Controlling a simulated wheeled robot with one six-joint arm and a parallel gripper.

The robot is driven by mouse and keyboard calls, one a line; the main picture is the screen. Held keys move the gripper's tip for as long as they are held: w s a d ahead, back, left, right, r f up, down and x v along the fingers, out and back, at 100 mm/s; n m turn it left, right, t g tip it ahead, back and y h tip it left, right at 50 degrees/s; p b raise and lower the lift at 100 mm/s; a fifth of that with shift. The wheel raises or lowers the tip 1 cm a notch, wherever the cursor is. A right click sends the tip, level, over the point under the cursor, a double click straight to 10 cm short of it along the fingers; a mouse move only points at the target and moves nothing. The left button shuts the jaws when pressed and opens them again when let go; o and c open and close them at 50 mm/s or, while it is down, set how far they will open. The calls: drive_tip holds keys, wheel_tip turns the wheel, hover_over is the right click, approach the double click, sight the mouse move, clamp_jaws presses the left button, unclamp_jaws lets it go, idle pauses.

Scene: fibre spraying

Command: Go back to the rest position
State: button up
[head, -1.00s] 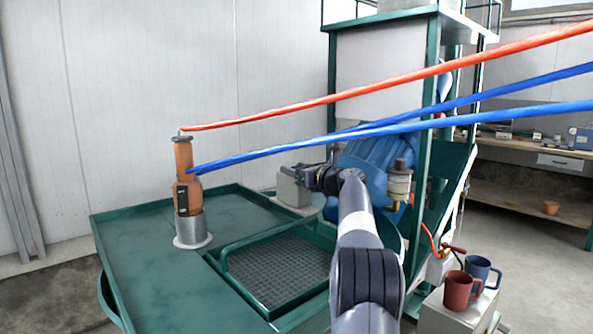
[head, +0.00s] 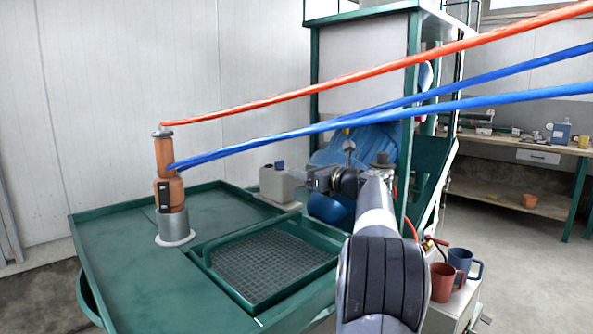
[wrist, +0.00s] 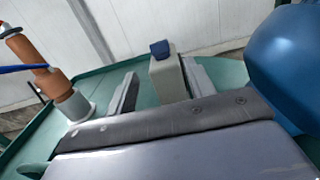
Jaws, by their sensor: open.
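My gripper (head: 312,180) is at the end of my outstretched arm, in the middle of the head view, above the green table. Its jaws are open with nothing held between them; in the wrist view both fingers (wrist: 160,88) stand apart. A grey block-like holder (head: 276,187) with a dark blue piece on top stands beyond the gripper. It shows between the fingers in the wrist view (wrist: 166,77). The orange-brown spray tool (head: 168,180) stands upright in a grey metal cup (head: 173,225) on the table's left side, apart from the gripper.
A red hose (head: 330,84) and two blue hoses cross the upper head view. A recessed grate (head: 270,265) lies in the green table (head: 120,250). A blue rounded body (wrist: 290,65) is close at the wrist view's right. Red and blue mugs (head: 442,283) stand at right.

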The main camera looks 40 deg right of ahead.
sight(281, 164)
idle(0.4)
drive_tip(key=w, duration=0.3)
drive_tip(key=w+a, duration=0.1)
drive_tip(key=w, duration=0.2)
drive_tip(key=w+p, duration=0.1)
drive_tip(key=w, duration=0.3)
drive_tip(key=shift+a, duration=0.3)
drive_tip(key=shift+w, duration=0.3)
drive_tip(key=shift+s, duration=0.1)
